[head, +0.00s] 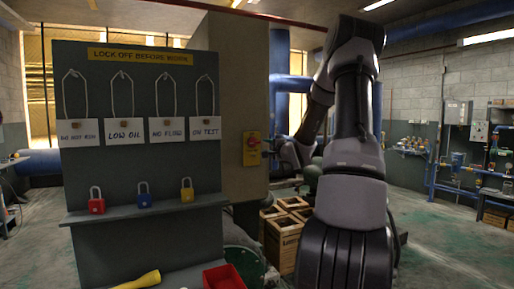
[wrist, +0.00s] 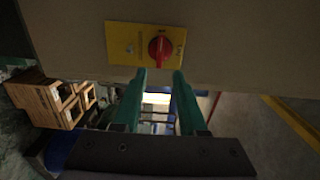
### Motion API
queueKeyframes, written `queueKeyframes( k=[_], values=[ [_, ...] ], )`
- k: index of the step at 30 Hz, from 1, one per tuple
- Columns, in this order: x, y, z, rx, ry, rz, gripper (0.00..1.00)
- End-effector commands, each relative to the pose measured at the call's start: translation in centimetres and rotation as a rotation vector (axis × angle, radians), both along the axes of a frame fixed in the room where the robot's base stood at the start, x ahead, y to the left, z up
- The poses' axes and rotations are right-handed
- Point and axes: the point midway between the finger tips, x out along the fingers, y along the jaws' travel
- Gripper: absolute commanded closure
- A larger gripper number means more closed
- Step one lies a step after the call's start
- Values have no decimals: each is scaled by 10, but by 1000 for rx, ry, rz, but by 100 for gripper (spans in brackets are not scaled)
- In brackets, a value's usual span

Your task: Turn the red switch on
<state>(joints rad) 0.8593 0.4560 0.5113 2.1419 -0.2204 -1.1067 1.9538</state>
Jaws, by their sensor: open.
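The red switch (head: 252,142) is a round red knob on a yellow plate, fixed to the side of a tan cabinet in the head view. In the wrist view the red knob (wrist: 158,48) sits right of centre on the yellow plate (wrist: 122,45), with a lighter bar across it. My gripper (wrist: 161,74) shows two green fingers, apart and empty, with their tips just below the knob in the picture. I cannot tell how far the tips are from the knob. In the head view my arm hides the area right of the cabinet, and the fingers are not clear there.
A grey lockout board (head: 140,60) with hanging tags and a shelf of red, blue and yellow padlocks stands left of the cabinet. Wooden crates (head: 283,235) stand on the floor below; they also show in the wrist view (wrist: 45,100). A red bin (head: 224,277) is at the bottom.

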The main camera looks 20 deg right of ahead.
Motion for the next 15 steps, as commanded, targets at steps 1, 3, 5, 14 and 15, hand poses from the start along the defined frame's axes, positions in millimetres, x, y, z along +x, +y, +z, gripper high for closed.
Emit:
queueKeyframes(
  k=[1, 3, 5, 14, 15],
  values=[
    [2, 0, 0, 5, -4, 2, 59],
    [5, 0, 0, 5, -5, 3, 59],
    [10, 1, 0, 5, -4, 3, 59],
    [45, 2, 0, 3, -3, 3, 59],
    [50, 3, 0, 3, -3, 3, 59]
  ],
)
